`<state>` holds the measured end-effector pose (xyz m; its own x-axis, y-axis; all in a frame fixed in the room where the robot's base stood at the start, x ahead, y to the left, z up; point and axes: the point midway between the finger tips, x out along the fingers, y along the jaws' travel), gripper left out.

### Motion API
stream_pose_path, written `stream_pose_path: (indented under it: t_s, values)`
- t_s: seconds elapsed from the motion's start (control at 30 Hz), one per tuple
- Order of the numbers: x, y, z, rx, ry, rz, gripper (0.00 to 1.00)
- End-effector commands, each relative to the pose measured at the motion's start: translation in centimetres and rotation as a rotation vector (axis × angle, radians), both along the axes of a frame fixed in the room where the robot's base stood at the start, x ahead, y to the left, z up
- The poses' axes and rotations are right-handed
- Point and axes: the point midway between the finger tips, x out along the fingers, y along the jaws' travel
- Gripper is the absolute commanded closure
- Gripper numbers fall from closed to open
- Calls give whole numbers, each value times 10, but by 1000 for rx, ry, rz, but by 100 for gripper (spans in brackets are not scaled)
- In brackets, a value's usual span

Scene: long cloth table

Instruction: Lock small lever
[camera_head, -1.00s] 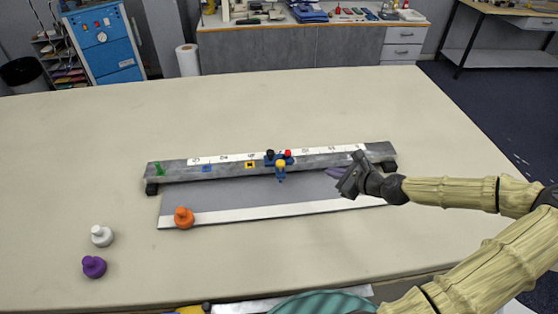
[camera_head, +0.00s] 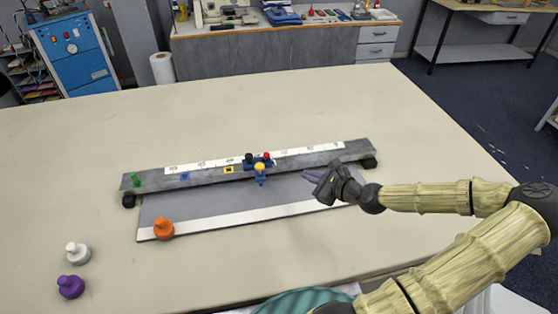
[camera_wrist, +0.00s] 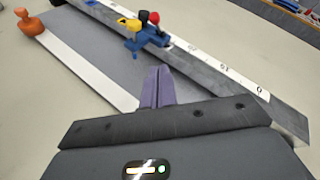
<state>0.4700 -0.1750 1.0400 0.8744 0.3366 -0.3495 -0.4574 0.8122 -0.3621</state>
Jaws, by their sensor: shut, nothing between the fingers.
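A blue carriage (camera_head: 258,164) sits on a long grey rail (camera_head: 215,175) with a white scale strip. It carries a black knob (camera_head: 249,157), a red knob (camera_head: 267,156) and a yellow knob (camera_head: 260,167) on its near side. In the wrist view the carriage (camera_wrist: 150,37) is ahead of the fingertips, with the yellow knob (camera_wrist: 133,25) and red knob (camera_wrist: 154,17) on it. Which part is the small lever, I cannot tell for sure. My gripper (camera_head: 308,176) is right of the carriage, apart from it, over the board. Its purple fingers (camera_wrist: 157,78) are together and empty.
A grey board (camera_head: 210,203) with a white edge lies before the rail. An orange weight (camera_head: 163,229) stands on its left corner. A white weight (camera_head: 78,254) and a purple weight (camera_head: 70,287) stand at the left. A green piece (camera_head: 136,179) is at the rail's left end.

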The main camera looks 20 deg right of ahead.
Motion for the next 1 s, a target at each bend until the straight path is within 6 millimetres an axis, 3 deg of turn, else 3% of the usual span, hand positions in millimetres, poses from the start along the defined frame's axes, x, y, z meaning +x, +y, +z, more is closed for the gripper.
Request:
stream_pose_path:
  t_s: [0.8,1.0]
  values:
    - [84,29,-33,-1,2,-6,100]
    - [103,43,-22,-2,1,-7,100]
